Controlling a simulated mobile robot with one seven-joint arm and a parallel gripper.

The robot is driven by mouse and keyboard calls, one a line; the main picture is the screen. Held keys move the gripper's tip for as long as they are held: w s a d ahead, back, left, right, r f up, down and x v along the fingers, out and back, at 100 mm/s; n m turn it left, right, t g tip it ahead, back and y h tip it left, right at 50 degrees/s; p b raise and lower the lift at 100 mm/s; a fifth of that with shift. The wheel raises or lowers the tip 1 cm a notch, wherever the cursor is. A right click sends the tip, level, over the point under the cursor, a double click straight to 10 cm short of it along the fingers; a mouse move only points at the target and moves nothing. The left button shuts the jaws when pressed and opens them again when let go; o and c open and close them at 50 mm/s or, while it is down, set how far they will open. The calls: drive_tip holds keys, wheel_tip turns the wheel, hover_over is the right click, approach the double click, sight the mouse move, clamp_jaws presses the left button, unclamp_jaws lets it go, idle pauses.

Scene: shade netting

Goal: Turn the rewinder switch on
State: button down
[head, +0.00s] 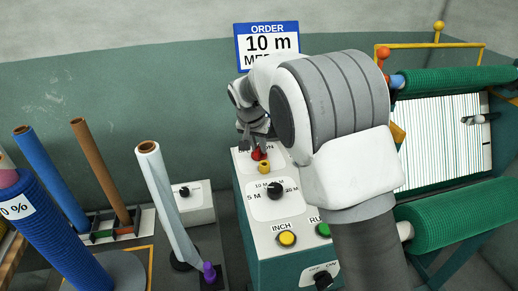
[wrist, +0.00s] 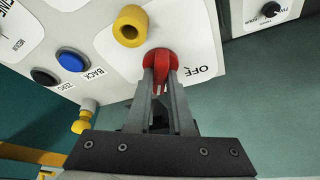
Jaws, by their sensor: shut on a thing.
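The red rewinder switch (head: 257,155) sits near the top of the white panel on the green control cabinet, with part of an "ON" label beside it. In the wrist view the red switch (wrist: 158,57) has a round base and a raised handle, with an "OFF" label to its right. My gripper (wrist: 160,74) has one finger on each side of the handle and is shut on it. In the head view my gripper (head: 253,143) reaches the switch from above and behind, and my arm covers part of the panel.
A yellow collar (head: 264,167) stands close to the switch. A black dial (head: 275,190), a yellow INCH button (head: 287,239) and a green RUN button (head: 323,230) are lower down. Green netting rolls (head: 460,213) are at right; a wrapped roll (head: 165,195) stands at left.

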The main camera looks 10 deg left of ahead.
drive_tip(key=shift+a+m+h, duration=0.1)
drive_tip(key=shift+m+h, duration=0.4)
drive_tip(key=shift+m, duration=0.7)
drive_tip(key=c, duration=0.8)
unclamp_jaws()
drive_tip(key=v, duration=1.7)
drive_tip(key=shift+w+r+p, duration=0.15)
drive_tip(key=shift+r+p, duration=0.15)
drive_tip(key=shift+p, duration=0.05)
drive_tip(key=shift+a, duration=0.1)
